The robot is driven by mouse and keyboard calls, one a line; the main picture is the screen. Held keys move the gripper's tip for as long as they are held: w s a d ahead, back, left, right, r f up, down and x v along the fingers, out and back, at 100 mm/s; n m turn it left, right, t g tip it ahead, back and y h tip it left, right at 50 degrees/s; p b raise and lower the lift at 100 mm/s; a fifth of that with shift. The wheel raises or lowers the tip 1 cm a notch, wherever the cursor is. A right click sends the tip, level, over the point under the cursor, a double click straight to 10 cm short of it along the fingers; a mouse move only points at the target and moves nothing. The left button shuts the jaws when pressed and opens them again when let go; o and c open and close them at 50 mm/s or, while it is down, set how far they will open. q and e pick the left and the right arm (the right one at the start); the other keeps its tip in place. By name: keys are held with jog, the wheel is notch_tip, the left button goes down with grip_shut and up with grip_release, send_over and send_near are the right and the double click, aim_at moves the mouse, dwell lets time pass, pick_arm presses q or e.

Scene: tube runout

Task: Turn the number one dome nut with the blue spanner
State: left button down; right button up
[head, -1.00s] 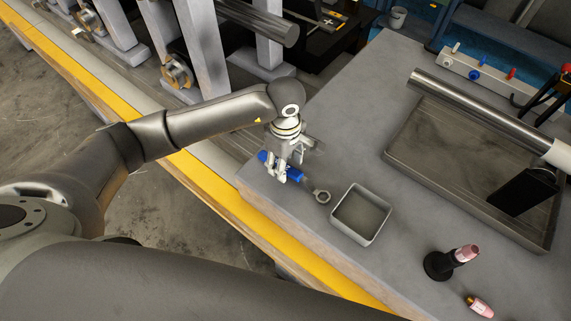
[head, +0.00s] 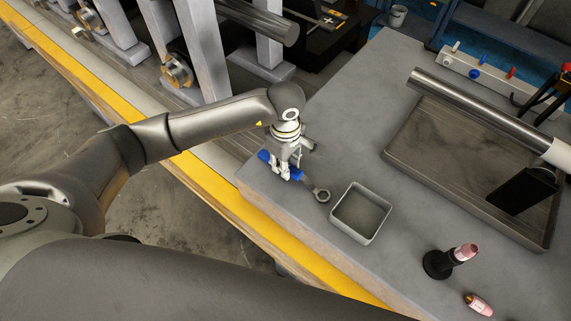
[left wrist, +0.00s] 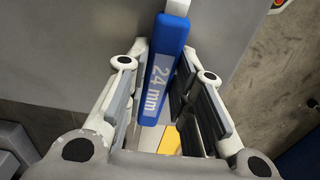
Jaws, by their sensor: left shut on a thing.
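The blue spanner (head: 296,175) is at the near left corner of the grey bench top, its ring end pointing right toward the square tray. My left gripper (head: 284,176) is shut on its blue handle from above. In the left wrist view the spanner (left wrist: 162,75) runs between the two fingers of my left gripper (left wrist: 160,105), with "24 mm" printed on the handle. I cannot tell whether the spanner touches the bench. I cannot make out a numbered dome nut. My right gripper is out of view.
A small square tray (head: 334,222) stands right of the spanner. A larger tray (head: 408,172) with a steel tube (head: 470,97) above it is further right. A black stand with a pink-tipped part (head: 437,265) is at the near right. Brass-coloured fittings (head: 177,70) sit on the frame at the upper left.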

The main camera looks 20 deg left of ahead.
pick_arm(q)
jog(key=shift+r, duration=0.1)
jog(key=shift+r, duration=0.25)
notch_tip(320, 180, up, 2)
jog(key=shift+r+b, duration=0.1)
jog(key=shift+b, duration=0.25)
jog(key=s+d+r+b, duration=0.4)
jog(key=s+d+r, duration=0.5)
jog(key=s+r, duration=0.1)
jog(key=shift+s, duration=0.4)
jog(key=c, duration=1.9)
grip_release()
grip_shut()
